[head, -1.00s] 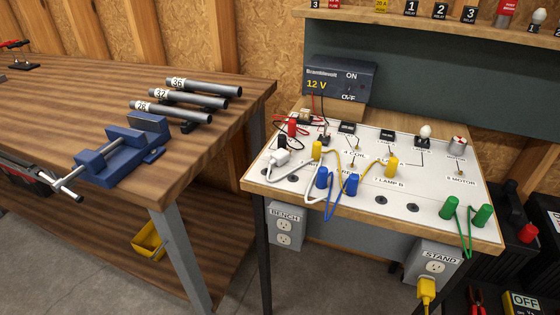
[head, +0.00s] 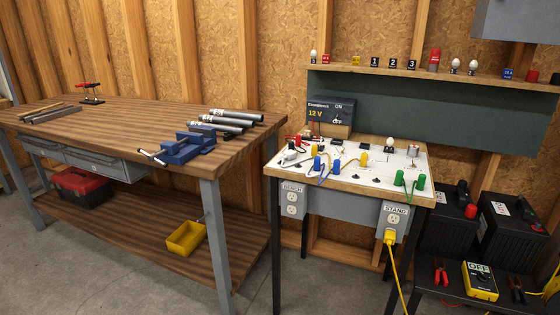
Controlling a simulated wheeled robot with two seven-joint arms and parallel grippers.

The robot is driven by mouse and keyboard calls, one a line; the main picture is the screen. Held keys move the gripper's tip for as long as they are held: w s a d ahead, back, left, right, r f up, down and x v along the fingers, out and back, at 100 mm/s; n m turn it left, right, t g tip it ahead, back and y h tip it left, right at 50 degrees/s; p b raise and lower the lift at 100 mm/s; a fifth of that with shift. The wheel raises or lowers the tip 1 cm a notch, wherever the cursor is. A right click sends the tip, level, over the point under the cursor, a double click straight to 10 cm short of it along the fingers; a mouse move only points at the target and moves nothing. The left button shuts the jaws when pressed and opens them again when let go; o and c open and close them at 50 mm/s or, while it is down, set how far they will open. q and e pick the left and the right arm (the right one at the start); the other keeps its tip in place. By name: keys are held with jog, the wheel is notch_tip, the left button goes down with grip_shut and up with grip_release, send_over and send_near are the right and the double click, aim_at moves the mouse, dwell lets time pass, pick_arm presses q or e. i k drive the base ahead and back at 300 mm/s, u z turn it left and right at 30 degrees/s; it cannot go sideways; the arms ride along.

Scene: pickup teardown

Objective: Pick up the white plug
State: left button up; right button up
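The BENCH outlet box (head: 292,199) hangs under the bench's left front. The STAND outlet box (head: 392,219) hangs under its right front with a yellow plug (head: 390,236) in it. Neither of my grippers is in view.
A wooden workbench (head: 110,132) with a blue vise (head: 187,149) stands on the left. A yellow bin (head: 186,238) sits on its lower shelf. Black batteries (head: 446,219) and a yellow meter (head: 480,281) are at the right. The yellow cord (head: 396,275) runs down to the floor.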

aim_at(289, 155)
jog(key=u, duration=0.8)
jog(key=i, duration=1.35)
jog(key=z, duration=0.4)
